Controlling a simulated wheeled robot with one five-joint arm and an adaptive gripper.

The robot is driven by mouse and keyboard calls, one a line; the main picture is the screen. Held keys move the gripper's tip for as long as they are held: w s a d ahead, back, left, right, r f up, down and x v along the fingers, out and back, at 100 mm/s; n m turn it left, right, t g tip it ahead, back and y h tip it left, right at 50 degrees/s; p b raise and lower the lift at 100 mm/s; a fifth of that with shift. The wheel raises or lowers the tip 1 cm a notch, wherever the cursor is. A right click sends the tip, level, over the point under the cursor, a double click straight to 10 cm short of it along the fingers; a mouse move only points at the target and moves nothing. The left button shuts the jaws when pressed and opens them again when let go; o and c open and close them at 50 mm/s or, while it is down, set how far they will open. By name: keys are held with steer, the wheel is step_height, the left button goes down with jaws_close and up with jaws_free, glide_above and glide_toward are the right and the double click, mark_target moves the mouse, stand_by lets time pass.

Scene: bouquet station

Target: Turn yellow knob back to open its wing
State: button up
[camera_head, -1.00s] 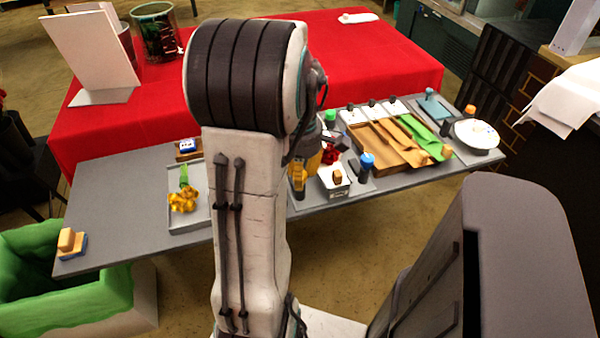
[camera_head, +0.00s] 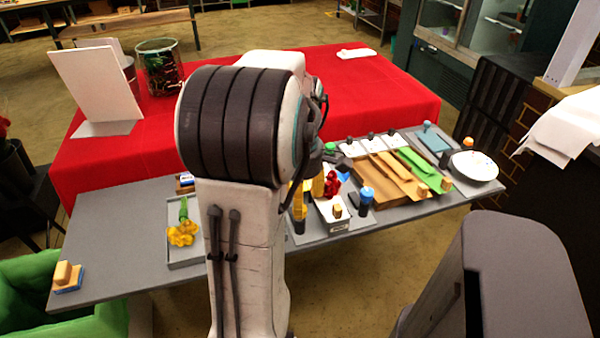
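I cannot single out a yellow knob with certainty. A yellow upright piece (camera_head: 299,203) stands at the middle of the grey table, just right of my arm, and is partly hidden by it. Beside it is a white box (camera_head: 334,212) with a small tan block on its front and a red flower (camera_head: 332,184) behind. A blue-topped dark post (camera_head: 366,197) stands to the right. My gripper (camera_head: 338,160) shows as dark parts above the red flower, mostly behind my arm. Its fingers are too small and hidden to tell open from shut.
Brown, orange and green sheets (camera_head: 412,171) lie right of centre, with white black-knobbed pieces (camera_head: 372,144) behind. A white plate (camera_head: 474,166) is at the right end. A yellow flower (camera_head: 182,235) lies in a grey tray (camera_head: 185,262) at left. A red-covered table (camera_head: 380,95) stands behind.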

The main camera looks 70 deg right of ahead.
step_height(320, 180, up, 8)
steer(key=shift+r, duration=0.25)
steer(key=shift+m, duration=0.3)
stand_by(0.7)
